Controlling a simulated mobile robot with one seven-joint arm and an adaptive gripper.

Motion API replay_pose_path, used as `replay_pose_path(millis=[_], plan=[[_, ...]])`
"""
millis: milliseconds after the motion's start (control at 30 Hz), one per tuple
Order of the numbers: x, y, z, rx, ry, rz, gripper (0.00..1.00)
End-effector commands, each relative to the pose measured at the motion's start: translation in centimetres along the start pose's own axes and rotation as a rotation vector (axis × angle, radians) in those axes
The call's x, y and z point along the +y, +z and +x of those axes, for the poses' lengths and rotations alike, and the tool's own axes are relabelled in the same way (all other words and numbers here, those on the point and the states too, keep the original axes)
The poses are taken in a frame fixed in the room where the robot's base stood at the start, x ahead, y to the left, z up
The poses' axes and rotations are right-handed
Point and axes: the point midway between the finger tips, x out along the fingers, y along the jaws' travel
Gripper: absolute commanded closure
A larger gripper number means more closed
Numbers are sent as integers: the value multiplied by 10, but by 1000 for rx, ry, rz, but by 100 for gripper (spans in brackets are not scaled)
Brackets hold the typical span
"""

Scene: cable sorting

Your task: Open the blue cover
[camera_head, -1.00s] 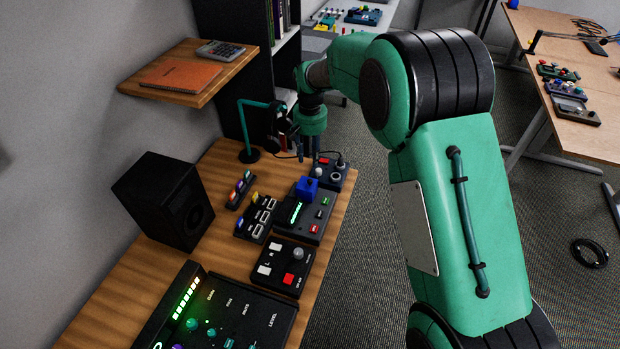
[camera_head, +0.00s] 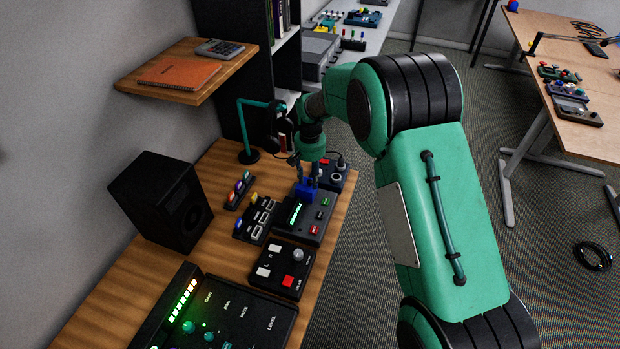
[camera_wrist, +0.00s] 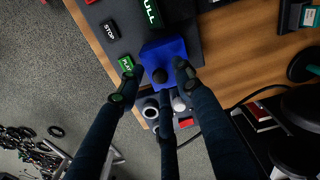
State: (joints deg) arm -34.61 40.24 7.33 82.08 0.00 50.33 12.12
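The blue cover (camera_head: 306,191) sits on the dark device with a lit green display (camera_head: 294,214), at its far end. In the wrist view, the blue cover (camera_wrist: 165,51) is a block with a dark round knob (camera_wrist: 159,76) on its near side. My gripper (camera_head: 308,180) is right over the cover. In the wrist view, the fingers of my gripper (camera_wrist: 158,76) are spread, with the knob between the tips. The fingers look open; whether any tip touches the cover or knob cannot be told.
A box with round knobs and a cable (camera_head: 333,171) stands just beyond the device. A switch panel (camera_head: 257,220) is to its left and a button box (camera_head: 282,270) in front. A headphone stand (camera_head: 246,130) and black speaker (camera_head: 160,202) stand left on the wooden desk (camera_head: 110,285).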

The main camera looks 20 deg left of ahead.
Motion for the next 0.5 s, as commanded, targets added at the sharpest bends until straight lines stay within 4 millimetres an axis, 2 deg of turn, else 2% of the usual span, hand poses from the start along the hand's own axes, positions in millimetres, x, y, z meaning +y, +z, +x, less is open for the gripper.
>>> replay_pose_path(millis=[167,333,367,500], plan=[[0,0,0,0,0,0,65],[0,0,0,0,0,0,97],[0,0,0,0,0,0,100],[0,0,0,0,0,0,100]])
